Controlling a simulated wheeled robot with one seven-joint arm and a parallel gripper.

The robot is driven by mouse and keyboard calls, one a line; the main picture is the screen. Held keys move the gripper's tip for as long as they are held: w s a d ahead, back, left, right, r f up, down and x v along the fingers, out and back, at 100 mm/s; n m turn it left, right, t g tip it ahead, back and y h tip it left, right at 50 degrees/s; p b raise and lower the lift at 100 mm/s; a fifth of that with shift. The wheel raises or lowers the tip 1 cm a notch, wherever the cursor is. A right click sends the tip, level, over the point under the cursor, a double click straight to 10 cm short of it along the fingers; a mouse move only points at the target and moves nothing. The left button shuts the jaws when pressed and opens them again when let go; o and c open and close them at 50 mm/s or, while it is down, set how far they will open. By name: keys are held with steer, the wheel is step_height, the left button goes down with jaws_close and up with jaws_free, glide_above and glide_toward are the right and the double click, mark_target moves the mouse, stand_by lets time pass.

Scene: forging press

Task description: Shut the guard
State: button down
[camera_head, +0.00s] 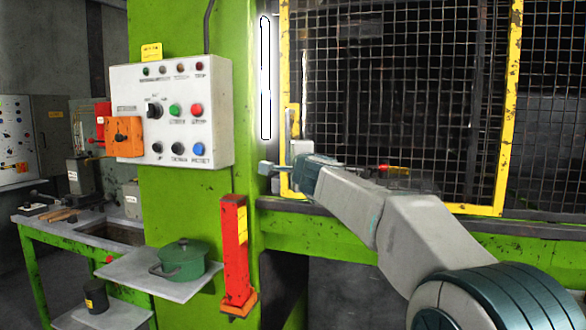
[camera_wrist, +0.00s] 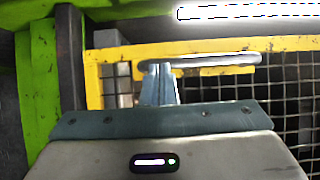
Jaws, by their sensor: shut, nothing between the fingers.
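The guard (camera_head: 509,120) is a yellow-framed panel of dark wire mesh on the front of the green press. Its left frame bar stands near the green column, with a lit strip showing between them. A grey bar handle (camera_head: 289,123) is on its left edge; it also shows in the wrist view (camera_wrist: 215,60). My gripper (camera_wrist: 160,75) is shut and empty, its fingers at one end of the handle, overlapping it in the wrist view. I cannot tell whether they touch it. In the head view my gripper (camera_head: 293,152) is at the handle's lower end.
A control panel (camera_head: 215,135) with buttons juts from the green column (camera_head: 185,220). Below it are a red post (camera_head: 234,250) and a shelf (camera_head: 125,272) with a green pot (camera_head: 183,262). A green beam (camera_head: 330,233) runs under the guard.

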steer(key=w+a+p, duration=0.1)
steer(key=w+a, duration=0.1)
steer(key=a, duration=0.4)
steer(key=shift+w+a, duration=0.3)
steer(key=shift+w, duration=0.1)
steer(key=shift+f, duration=0.15)
steer(key=w+d+b+v, duration=0.1)
steer(key=d+b+v, duration=0.1)
steer(key=v, duration=1.1)
steer(key=s+d+f+n+g+h+p, duration=0.1)
steer(key=s+d+f+n+g+p, duration=0.3)
steer(key=s, duration=0.7)
steer(key=s+d+f+n+g+h+p, duration=0.2)
steer(key=s+d+f+n+g+p, duration=0.3)
steer(key=s+d+f, duration=0.3)
steer(key=s+d+f+n+g+h+p, duration=0.2)
steer(key=s+d+f+n+g+p, duration=0.3)
steer(key=s+f, duration=0.5)
steer(key=s, duration=0.4)
steer(key=shift+s+d+f+g, duration=0.3)
steer(key=shift+d+f, duration=0.05)
steer(key=shift+d, duration=0.05)
